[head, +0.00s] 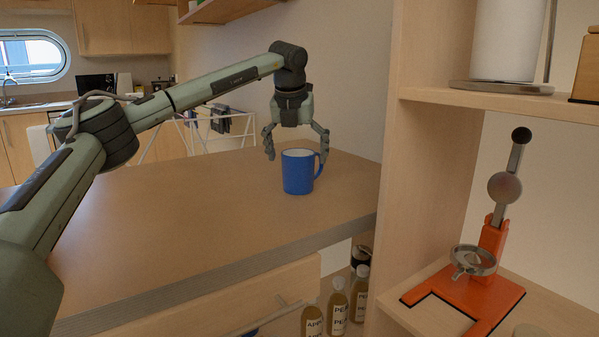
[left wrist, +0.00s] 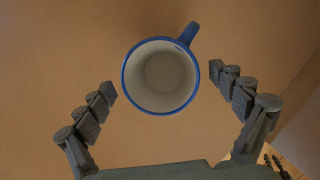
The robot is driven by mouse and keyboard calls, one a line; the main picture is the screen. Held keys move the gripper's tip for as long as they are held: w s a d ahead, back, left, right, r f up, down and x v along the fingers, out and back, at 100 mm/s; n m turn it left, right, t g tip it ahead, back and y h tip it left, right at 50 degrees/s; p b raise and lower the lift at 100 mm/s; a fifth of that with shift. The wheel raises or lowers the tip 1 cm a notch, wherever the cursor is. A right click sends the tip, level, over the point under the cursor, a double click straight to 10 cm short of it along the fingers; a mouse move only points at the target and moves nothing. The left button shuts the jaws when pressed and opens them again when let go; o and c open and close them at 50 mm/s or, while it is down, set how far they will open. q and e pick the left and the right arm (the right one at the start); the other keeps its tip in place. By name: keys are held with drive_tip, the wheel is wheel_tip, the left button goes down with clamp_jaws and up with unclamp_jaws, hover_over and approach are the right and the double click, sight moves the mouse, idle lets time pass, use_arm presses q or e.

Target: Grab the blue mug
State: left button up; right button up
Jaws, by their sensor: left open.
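A blue mug (head: 298,172) with a white inside stands upright on the wooden counter (head: 190,215), near its right end. My left gripper (head: 296,150) points down over the mug, its fingers spread wide to either side of it. In the left wrist view the mug (left wrist: 160,76) is seen from above, empty, with its handle toward the upper right. There the open fingers of my left gripper (left wrist: 162,82) flank the mug, with a gap on both sides. My right gripper is not in view.
A wooden shelf unit (head: 428,150) stands close to the right of the counter. It holds an orange press (head: 485,265) and a paper roll (head: 507,40). Several bottles (head: 337,310) stand below the counter. The counter's left and middle are clear.

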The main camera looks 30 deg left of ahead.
use_arm(q)
drive_tip(key=shift+x, duration=1.1)
drive_tip(key=shift+w+r, duration=0.1)
drive_tip(key=c, duration=1.6)
